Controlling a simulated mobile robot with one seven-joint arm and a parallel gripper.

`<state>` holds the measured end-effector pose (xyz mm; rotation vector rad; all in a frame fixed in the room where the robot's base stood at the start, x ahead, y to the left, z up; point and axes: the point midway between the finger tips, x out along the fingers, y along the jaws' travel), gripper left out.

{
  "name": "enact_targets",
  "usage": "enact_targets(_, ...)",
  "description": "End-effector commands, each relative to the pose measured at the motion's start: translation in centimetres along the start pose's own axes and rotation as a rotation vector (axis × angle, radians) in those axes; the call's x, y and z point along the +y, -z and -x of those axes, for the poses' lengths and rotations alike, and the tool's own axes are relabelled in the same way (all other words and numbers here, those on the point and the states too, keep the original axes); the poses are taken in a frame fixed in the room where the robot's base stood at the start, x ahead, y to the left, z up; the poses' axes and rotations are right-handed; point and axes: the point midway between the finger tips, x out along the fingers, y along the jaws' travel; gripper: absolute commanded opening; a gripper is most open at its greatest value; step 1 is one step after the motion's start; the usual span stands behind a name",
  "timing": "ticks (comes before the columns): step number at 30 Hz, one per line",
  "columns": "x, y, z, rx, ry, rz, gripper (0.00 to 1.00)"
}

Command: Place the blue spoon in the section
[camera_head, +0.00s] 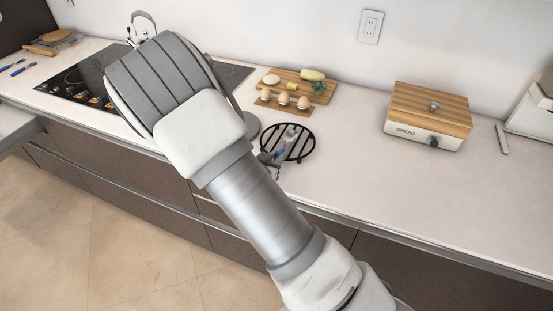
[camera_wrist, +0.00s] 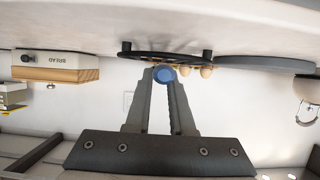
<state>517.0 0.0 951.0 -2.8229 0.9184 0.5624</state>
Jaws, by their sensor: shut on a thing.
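The blue spoon (camera_wrist: 164,74) shows in the wrist view as a rounded blue end between the fingertips. My gripper (camera_wrist: 163,82) is shut on it. In the head view my gripper (camera_head: 269,159) is mostly hidden behind my arm, above the counter's front part by a round black trivet (camera_head: 301,154). A small blue part of the spoon (camera_head: 279,154) shows there, overlapping the trivet in the picture. Whether it touches the trivet I cannot tell. Which place is the section I cannot tell.
A wooden board with eggs (camera_head: 283,101) and a board with vegetables (camera_head: 314,88) lie behind the trivet. A bread box (camera_head: 428,115) stands at right. Blue-handled utensils (camera_head: 16,67) lie far left, beyond the cooktop (camera_head: 70,85). The counter between trivet and bread box is clear.

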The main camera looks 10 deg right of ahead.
Motion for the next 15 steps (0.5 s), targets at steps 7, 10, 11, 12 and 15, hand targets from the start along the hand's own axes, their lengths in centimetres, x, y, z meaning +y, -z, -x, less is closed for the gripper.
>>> enact_targets(7, -0.03, -0.57, -0.23, 0.001, 0.001, -0.001, 0.0)
enact_targets(10, -0.03, -0.59, -0.23, 0.001, 0.001, -0.001, 0.0)
enact_targets(11, -0.02, -0.66, -0.26, 0.001, 0.0, -0.001, 0.0)
enact_targets(12, -0.02, -0.8, -0.32, 0.001, 0.0, -0.001, 0.0)
enact_targets(15, -0.02, -1.03, -0.41, 0.001, 0.0, -0.001, 0.23)
